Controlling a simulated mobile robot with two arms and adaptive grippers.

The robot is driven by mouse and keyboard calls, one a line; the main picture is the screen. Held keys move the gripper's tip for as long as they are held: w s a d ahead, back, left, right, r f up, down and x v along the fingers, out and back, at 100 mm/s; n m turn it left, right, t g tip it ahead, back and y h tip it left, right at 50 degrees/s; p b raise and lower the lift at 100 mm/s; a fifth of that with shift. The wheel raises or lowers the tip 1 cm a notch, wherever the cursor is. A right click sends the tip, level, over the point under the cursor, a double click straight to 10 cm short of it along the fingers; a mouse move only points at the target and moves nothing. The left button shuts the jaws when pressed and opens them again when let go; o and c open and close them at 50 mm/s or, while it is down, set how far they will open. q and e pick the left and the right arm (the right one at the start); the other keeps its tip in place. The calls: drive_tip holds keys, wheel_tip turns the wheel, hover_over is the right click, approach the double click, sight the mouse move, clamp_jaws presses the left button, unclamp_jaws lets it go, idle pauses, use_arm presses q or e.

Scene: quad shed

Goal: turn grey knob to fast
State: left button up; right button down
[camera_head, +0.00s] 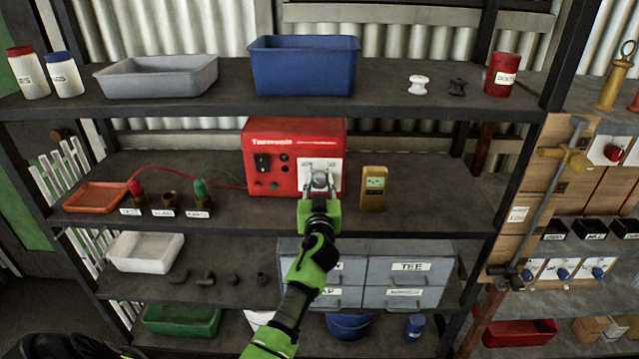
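The red box (257,134) stands on the middle shelf, with a black switch and a white plate on its front. The grey knob (320,180) sits on the white plate (306,163), and its pointer and markings are too small or covered to read. I cannot tell whether the fingers touch the knob. The gripper hides the lower part of the plate. My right gripper is not in view.
A yellow meter (373,188) stands close to the right of the red box. Red and green plugs with an orange tray (96,197) are to the left, with leads running to the box. The upper shelf (390,100) lies above. The shelf right of the meter is clear.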

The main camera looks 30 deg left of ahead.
use_arm(q)
drive_tip(key=shift+m, duration=0.3)
drive_tip(key=m+b, duration=0.1)
drive_tip(key=m, duration=0.1)
drive_tip(key=shift+f+m, duration=0.1)
drive_tip(key=shift+m, duration=0.3)
drive_tip(key=m, duration=0.2)
drive_tip(key=shift+m+b, duration=0.3)
drive_tip(key=shift+m, duration=0.1)
drive_tip(key=m, duration=0.2)
drive_tip(key=shift+m, duration=0.4)
drive_tip(key=m, duration=0.4)
drive_tip(key=shift+p, duration=0.3)
drive_tip(key=shift+m+p, duration=0.6)
drive_tip(key=shift+m, duration=2)
drive_tip(key=shift+t, duration=0.3)
drive_tip(key=o, duration=1.1)
